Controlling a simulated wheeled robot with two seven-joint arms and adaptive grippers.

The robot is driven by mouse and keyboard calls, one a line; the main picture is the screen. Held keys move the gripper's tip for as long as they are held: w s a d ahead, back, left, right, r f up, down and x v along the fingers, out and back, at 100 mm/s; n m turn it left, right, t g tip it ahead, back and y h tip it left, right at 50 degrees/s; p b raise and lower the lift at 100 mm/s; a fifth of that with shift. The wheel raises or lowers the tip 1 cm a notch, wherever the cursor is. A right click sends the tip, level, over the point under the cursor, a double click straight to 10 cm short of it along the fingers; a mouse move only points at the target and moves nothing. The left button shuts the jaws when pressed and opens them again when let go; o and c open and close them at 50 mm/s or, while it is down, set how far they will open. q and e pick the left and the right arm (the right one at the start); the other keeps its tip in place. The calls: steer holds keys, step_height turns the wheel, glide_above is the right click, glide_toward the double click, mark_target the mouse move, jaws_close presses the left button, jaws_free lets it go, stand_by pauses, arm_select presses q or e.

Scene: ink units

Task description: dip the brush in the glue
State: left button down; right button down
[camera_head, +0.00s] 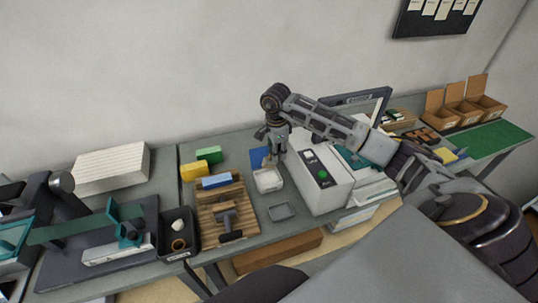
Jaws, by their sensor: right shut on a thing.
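My right gripper (278,149) comes in from the right and points down, above a small white open container (268,184) on the table left of the white machine. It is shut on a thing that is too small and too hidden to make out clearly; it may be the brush. The white container may hold the glue, but its contents cannot be told. Whether the held thing touches the container cannot be told. A blue piece (258,157) stands just behind the container. My left gripper is not in view.
A white machine (333,197) stands close to the right of the container, under my right arm. A shallow grey tray (282,211) lies in front. A wooden board (236,193), yellow block (193,171), green block (209,155) and black tray (181,254) are to the left.

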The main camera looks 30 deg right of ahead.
steer(key=shift+w, duration=0.2)
steer(key=shift+f, duration=0.1)
stand_by(0.4)
steer(key=shift+f+b, duration=1.45)
steer(key=shift+f, duration=1.45)
steer(key=shift+s+f+b, duration=0.1)
steer(key=shift+f+b, duration=0.4)
steer(key=shift+f, duration=0.1)
stand_by(1.8)
steer(key=shift+r, duration=0.15)
steer(key=shift+r+p, duration=1.75)
steer(key=shift+r, duration=1.7)
